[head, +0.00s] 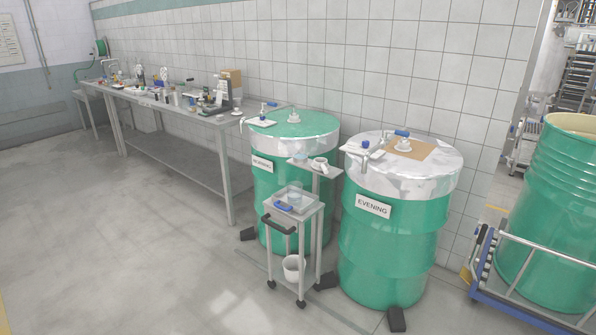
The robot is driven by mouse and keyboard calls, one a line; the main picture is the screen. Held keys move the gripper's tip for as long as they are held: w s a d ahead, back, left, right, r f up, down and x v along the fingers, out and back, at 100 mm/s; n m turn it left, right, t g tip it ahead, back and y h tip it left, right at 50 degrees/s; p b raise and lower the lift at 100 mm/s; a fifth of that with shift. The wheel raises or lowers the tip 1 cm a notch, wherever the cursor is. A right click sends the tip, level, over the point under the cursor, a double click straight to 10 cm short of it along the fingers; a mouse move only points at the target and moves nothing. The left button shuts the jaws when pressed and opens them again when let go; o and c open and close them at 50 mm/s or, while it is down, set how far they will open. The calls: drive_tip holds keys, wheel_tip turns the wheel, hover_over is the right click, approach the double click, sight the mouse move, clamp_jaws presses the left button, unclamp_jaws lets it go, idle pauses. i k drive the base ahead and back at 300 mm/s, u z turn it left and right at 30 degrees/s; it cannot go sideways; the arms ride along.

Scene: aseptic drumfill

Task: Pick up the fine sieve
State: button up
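I cannot make out the fine sieve for certain in the head view. Many small items stand on the long steel bench (163,104) at the left, too small to tell apart. A small trolley (303,214) in front of the drums bears a tray with a blue item (284,207) and a clear vessel (295,194). A small shelf above it holds a white cup-like item (319,164). My gripper is not in view.
Two green drums stand by the tiled wall, one labelled MORNING (278,212) and one labelled EVENING (385,258). An open green drum (553,225) stands on a blue-based cart (497,293) at the right. The floor (130,235) at the left front is clear.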

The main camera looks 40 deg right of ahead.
sight(319, 164)
drive_tip(key=u, duration=0.45)
drive_tip(key=k, duration=0.35)
drive_tip(key=u, duration=3)
drive_tip(key=k, duration=1.3)
drive_tip(key=z, duration=0.05)
